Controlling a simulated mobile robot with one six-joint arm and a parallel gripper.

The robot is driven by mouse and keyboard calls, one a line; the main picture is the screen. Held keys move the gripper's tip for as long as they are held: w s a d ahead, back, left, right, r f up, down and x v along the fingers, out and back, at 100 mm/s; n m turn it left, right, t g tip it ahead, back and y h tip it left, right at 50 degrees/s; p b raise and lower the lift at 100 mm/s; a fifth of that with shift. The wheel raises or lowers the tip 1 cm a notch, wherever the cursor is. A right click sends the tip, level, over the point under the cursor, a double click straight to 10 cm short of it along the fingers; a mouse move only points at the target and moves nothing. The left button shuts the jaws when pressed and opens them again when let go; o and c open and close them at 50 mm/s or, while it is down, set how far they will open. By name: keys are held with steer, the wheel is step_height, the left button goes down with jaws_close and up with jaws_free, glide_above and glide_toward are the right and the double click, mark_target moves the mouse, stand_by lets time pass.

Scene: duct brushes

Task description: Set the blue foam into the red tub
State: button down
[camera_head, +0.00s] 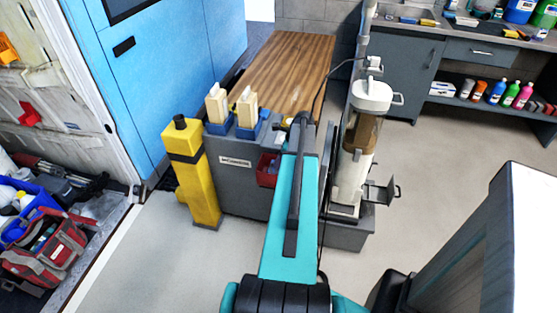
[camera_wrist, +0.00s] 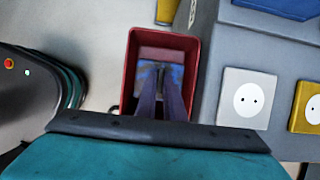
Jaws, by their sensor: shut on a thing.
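The red tub (camera_wrist: 189,100) is in the middle of the wrist view, with its open top facing the camera. It also shows in the head view (camera_head: 264,178), at the side of the grey bench, partly hidden by my arm. My gripper (camera_wrist: 160,68) reaches down over the tub, its two dark fingers close together. It is shut on the blue foam (camera_wrist: 176,74), which lies within the tub's rim as seen from above. I cannot tell whether the foam touches the tub's bottom. My gripper's fingertips are not clear in the head view.
The grey bench (camera_wrist: 216,85) stands right beside the tub, with a white socket plate (camera_wrist: 245,98) and a yellow one (camera_wrist: 306,106). A yellow post (camera_head: 196,180) stands left of the bench. Two cream brushes in blue holders (camera_head: 248,131) sit on the bench top.

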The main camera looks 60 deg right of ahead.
steer(key=shift+f, duration=0.35)
stand_by(0.4)
steer(key=c, duration=1.8)
jaws_free()
steer(key=b+v, duration=0.1)
steer(key=v, duration=1.2)
steer(key=shift+r, duration=0.35)
